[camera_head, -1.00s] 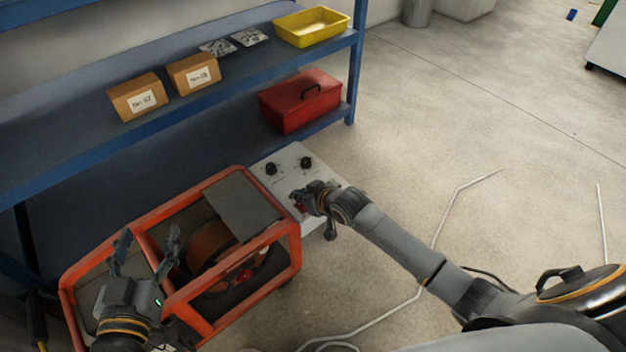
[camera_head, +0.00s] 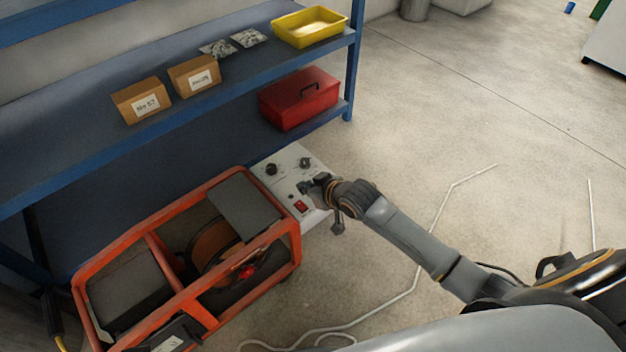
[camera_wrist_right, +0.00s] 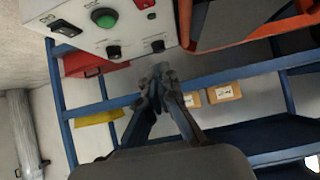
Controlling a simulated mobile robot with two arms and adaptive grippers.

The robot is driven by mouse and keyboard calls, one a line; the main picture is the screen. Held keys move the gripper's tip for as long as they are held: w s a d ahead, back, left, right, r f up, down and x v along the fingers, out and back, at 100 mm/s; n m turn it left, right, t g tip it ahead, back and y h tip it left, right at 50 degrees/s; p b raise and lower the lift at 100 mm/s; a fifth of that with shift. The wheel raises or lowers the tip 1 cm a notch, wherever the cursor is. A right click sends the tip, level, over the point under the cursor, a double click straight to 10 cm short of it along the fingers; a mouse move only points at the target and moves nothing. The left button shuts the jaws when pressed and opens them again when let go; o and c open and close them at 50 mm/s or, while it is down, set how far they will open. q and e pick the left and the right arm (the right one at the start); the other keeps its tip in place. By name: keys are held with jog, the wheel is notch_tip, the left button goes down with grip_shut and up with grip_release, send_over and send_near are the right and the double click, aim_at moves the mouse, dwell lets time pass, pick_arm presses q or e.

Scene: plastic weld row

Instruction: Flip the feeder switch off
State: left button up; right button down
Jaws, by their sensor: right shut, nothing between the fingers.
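The feeder is an orange-framed unit (camera_head: 170,215) with a reel inside. A light control panel (camera_head: 291,156) stands at its right end, with dark knobs and a red switch (camera_head: 300,206). In the right wrist view the panel (camera_wrist_right: 78,36) is at the top, with a green button (camera_wrist_right: 104,17) and the red switch (camera_wrist_right: 144,4) at the upper edge. My right gripper (camera_head: 306,187) is shut and empty over the panel, just above the red switch in the head view. Its fingers (camera_wrist_right: 161,72) show below the knobs in the wrist view. I cannot tell whether it touches anything. The switch's position is too small to read. My left gripper is out of view.
A blue shelf (camera_head: 60,165) stands behind the feeder, holding a red toolbox (camera_head: 300,101), two cardboard boxes (camera_head: 140,102) and a yellow bin (camera_head: 310,27). A pale cable (camera_head: 415,270) lies on the floor. The floor (camera_head: 480,110) to the right is mostly clear.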

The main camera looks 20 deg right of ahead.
pick_arm(q)
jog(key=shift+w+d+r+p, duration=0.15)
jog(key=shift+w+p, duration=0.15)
jog(key=shift+p, duration=0.35)
pick_arm(e)
jog(key=s+r, duration=0.1)
jog(key=r, duration=0.1)
jog(key=s+d+r, duration=0.1)
jog(key=r, duration=0.1)
jog(key=shift+s, duration=0.4)
jog(key=shift+f, duration=0.1)
